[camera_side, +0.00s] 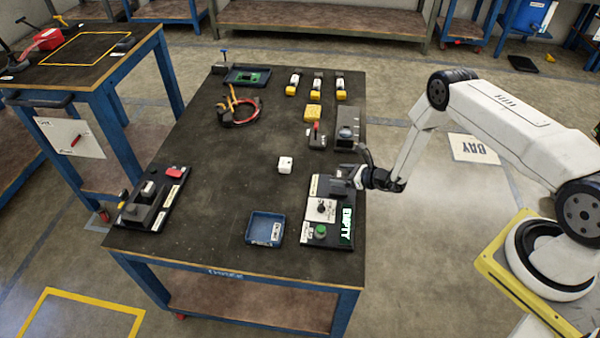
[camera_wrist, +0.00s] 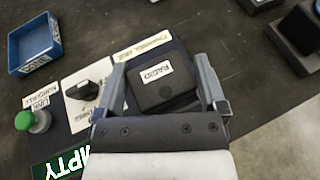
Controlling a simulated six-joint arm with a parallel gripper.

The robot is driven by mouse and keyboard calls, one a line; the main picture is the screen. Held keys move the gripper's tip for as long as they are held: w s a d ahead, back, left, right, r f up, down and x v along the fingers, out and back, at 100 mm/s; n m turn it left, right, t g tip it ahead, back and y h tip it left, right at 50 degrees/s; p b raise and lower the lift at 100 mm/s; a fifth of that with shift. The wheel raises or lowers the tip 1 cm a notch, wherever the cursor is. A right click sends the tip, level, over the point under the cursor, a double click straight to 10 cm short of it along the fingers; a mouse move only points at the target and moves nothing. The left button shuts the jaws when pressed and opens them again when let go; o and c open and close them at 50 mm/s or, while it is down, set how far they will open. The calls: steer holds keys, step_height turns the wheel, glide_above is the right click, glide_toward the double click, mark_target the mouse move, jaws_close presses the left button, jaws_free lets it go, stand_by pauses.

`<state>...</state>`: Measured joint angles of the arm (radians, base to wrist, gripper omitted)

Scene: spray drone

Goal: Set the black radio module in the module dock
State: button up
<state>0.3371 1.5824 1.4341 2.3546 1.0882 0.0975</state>
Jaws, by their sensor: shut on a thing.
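My gripper (camera_wrist: 168,92) is shut on the black radio module (camera_wrist: 160,88), a dark block with a white RADIO label. One finger lies along each side of it. In the side view my gripper (camera_side: 352,180) is at the back end of a control panel (camera_side: 312,241). The module is over the dark part of this panel, beside a pale lettered strip (camera_wrist: 143,48). I cannot tell whether it rests on the panel or hangs just above. No part is clearly readable as the module dock; the surface under the module is hidden.
The panel carries a black knob (camera_wrist: 88,90), a green button (camera_wrist: 25,121) and a display (camera_side: 347,227) reading EMPTY. A blue tray (camera_side: 265,228) stands left of it.

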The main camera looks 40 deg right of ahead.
steer(key=shift+w+f, duration=0.15)
steer(key=shift+f, duration=1.55)
steer(key=shift+f, duration=0.1)
steer(key=o, duration=0.9)
steer(key=shift+o, duration=0.2)
steer(key=shift+s+d+r, duration=0.25)
steer(key=shift+s+r, duration=0.05)
steer(key=shift+s, duration=0.05)
steer(key=v, duration=1.1)
steer(key=shift+r, duration=0.15)
